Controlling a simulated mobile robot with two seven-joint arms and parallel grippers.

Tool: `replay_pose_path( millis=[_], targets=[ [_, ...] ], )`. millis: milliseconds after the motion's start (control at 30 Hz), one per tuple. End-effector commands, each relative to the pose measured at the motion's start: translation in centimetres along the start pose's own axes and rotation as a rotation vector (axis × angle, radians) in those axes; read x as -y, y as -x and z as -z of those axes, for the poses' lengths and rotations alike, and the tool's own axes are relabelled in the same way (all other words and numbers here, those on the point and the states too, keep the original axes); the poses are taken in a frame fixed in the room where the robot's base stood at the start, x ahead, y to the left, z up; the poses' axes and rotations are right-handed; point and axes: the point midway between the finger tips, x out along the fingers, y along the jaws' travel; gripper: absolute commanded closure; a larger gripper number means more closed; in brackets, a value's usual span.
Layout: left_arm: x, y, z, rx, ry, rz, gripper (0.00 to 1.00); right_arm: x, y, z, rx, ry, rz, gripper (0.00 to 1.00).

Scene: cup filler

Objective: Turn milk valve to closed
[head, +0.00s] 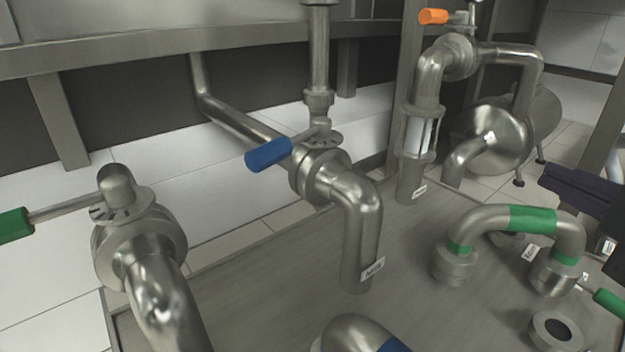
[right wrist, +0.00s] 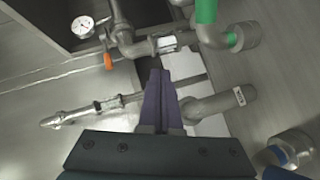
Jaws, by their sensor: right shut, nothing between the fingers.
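Several valves with coloured lever handles show in the head view; the tags are too small to read, so I cannot tell which is the milk valve. A blue handle (head: 268,154) sticks out to the left of the middle pipe's valve. A green handle (head: 14,225) is at the left edge. An orange handle (head: 433,16) is at the top right and also shows in the right wrist view (right wrist: 108,61). My right gripper (head: 548,178) is at the right edge, above the green-banded pipe and apart from the handles. Its purple fingers (right wrist: 160,75) are together and empty.
A curved pipe with green bands (head: 532,218) stands on the grey table (head: 270,310) below the gripper. Another green handle (head: 608,302) is at the lower right.

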Motion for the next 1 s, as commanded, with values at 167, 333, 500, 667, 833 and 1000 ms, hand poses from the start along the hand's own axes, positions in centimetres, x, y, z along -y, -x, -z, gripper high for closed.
replay_pose_path(
  millis=[167,333,500,667,833,1000],
  targets=[
    [-0.4,-8.6,-2.7,0.0,0.0,0.0,0.0,1.0,-2.8,4.1,-0.273,0.67,-0.438,1.0],
    [-0.6,-13.5,-4.3,0.002,0.003,-0.002,0.0,5.1,-1.6,8.6,-0.492,1.279,-0.813,1.0],
    [-0.9,-15.3,-4.8,0.0,0.008,-0.006,0.0,8.9,-0.4,10.1,-0.62,1.598,-1.015,1.0],
    [-0.9,-15.1,-4.7,-0.001,0.011,-0.009,0.0,9.4,-0.2,10.8,-0.652,1.665,-1.064,1.0],
    [-0.9,-14.2,-4.4,-0.003,0.01,-0.009,0.0,8.8,-1.2,13.0,-0.651,1.662,-1.067,1.0],
    [-0.8,-13.4,-4.1,-0.004,0.01,-0.008,0.0,8.5,-2.9,16.2,-0.65,1.657,-1.064,1.0]
  ],
)
